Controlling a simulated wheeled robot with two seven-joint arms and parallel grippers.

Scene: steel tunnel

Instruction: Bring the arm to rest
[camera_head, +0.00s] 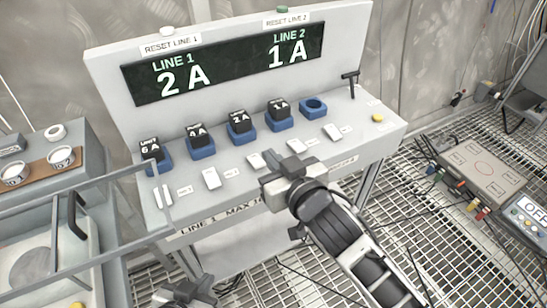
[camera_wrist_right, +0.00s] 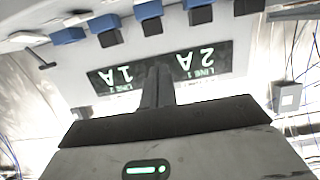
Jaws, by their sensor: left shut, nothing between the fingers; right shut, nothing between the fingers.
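My right arm enters the head view from the lower right. Its gripper (camera_head: 277,168) is shut and empty, and appears in front of the console's front edge, covering part of the row of white switches. In the right wrist view its fingers (camera_wrist_right: 157,86) are together with nothing between them. My left gripper (camera_head: 186,292) is at the bottom edge of the head view, shut and empty, partly cut off by the frame. It appears in front of the console, low over the grating floor.
The console (camera_head: 385,126) carries several black fuses in blue sockets (camera_head: 203,153); the rightmost socket (camera_head: 313,107) is empty. Its display (camera_head: 225,66) reads LINE 1 2 A, LINE 2 1 A. A side bench (camera_head: 75,150) stands left. A grey box (camera_head: 470,172) and an OFF panel (camera_head: 528,212) lie right.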

